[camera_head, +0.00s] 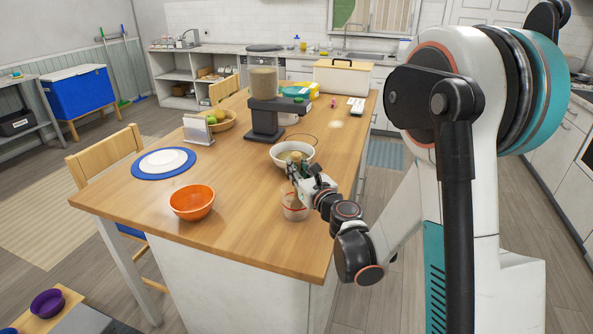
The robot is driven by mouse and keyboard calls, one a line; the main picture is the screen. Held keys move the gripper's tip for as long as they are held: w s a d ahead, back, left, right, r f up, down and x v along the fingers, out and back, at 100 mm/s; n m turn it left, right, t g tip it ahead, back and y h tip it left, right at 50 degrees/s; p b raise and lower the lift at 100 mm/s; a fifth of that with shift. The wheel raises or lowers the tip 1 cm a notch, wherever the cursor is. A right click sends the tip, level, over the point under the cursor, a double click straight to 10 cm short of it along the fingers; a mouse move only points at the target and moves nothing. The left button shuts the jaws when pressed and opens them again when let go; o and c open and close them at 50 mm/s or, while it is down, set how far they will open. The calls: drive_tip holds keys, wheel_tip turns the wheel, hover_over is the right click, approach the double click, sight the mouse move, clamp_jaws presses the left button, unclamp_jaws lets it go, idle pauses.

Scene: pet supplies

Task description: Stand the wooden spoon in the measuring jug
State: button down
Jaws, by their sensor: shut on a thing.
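The measuring jug (294,213) is clear with red markings and stands near the right edge of the wooden table. My gripper (294,173) is above the jug, close to the near side of a white bowl. It is shut on the wooden spoon (296,157), of which a small tan part shows at the top of the gripper. The rest of the spoon is hidden or too small to make out. I cannot tell whether the spoon's lower end is inside the jug. My wrist covers part of the jug's right side.
The white bowl (279,157) stands just behind my gripper. An orange bowl (192,203) is to the left. A dark appliance (264,122), a fruit basket (222,126) and a blue mat with a white plate (145,175) are farther off. The table's front middle is clear.

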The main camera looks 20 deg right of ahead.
drive_tip(key=shift+f, duration=0.1)
drive_tip(key=shift+f, duration=0.15)
drive_tip(key=c, duration=1.5)
unclamp_jaws()
drive_tip(key=shift+r, duration=0.25)
drive_tip(key=shift+s+d, duration=0.1)
drive_tip(key=shift+s, duration=0.25)
drive_tip(key=s, duration=0.3)
drive_tip(key=s+d+b, duration=0.1)
drive_tip(key=s, duration=0.3)
drive_tip(key=s+d, duration=0.1)
drive_tip(key=s, duration=0.3)
